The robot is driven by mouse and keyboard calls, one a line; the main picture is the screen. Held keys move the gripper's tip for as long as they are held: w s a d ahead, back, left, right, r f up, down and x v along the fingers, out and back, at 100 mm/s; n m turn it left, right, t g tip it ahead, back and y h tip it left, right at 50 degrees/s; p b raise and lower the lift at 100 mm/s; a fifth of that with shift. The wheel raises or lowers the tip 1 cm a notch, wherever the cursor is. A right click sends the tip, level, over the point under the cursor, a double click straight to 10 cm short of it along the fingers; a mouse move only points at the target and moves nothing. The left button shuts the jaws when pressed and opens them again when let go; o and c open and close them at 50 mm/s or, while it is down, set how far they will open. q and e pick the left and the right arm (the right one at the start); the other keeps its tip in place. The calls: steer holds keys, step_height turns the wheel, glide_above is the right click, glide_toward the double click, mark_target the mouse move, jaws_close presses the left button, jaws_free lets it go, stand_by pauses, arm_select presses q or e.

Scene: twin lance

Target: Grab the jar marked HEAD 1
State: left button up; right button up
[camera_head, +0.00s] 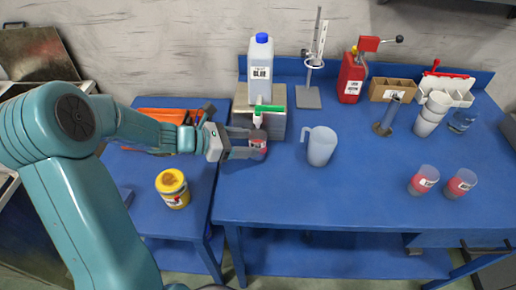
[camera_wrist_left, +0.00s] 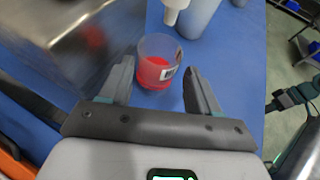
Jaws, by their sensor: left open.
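A clear jar with red contents and a white label (camera_head: 259,145) stands upright on the blue bench in front of the grey box. Its label is too small to read. It also shows in the left wrist view (camera_wrist_left: 157,66). My right gripper is not in view.
A green-topped dispenser (camera_head: 258,115) stands close behind the near jar. A white jug (camera_head: 320,146) is to its right. A blue-capped bottle (camera_head: 260,68) stands on the grey box (camera_head: 278,122). A yellow tub (camera_head: 173,188) is at lower left. The bench's front middle is clear.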

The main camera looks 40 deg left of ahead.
mark_target(264, 141)
arm_select(q)
steer(key=x, duration=0.5)
steer(key=shift+w+d, duration=0.1)
steer(key=shift+w, duration=0.4)
steer(key=shift+r, duration=0.1)
steer(key=shift+s, duration=0.1)
steer(key=c, duration=0.8)
steer(key=shift+r, duration=0.15)
steer(key=shift+c, duration=0.2)
